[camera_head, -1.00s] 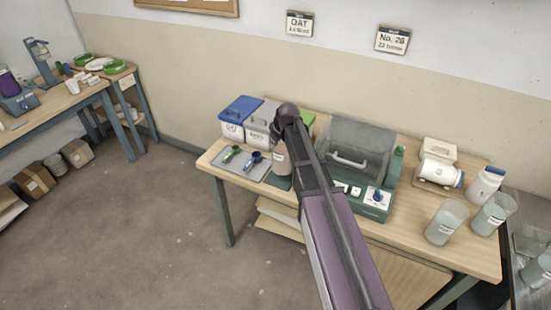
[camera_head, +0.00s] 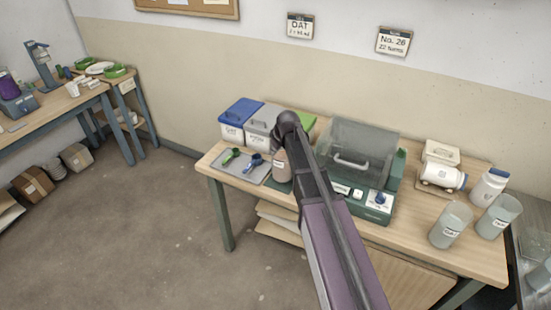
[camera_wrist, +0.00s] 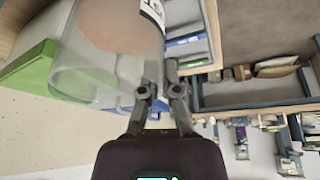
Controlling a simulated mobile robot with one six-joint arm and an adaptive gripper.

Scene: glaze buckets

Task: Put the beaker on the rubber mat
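The beaker (camera_head: 282,168), clear with brownish contents and a white label, stands upright beside the box-shaped machine. It also shows large in the wrist view (camera_wrist: 112,35). My gripper (camera_wrist: 160,82) has its two fingers close together at the beaker's wall near the open rim, and it looks shut on that wall. In the head view my arm hides the fingers. The dark green rubber mat (camera_head: 279,187) shows as a strip under the beaker. The beaker's base is at or just above the mat; I cannot tell if they touch.
A grey tray (camera_head: 228,173) with green and blue scoops lies left of the beaker. Lidded bins (camera_head: 238,121) stand behind. The machine (camera_head: 361,155) with a clear hood is close on the right. Jars and two other beakers (camera_head: 450,225) stand at the table's right end.

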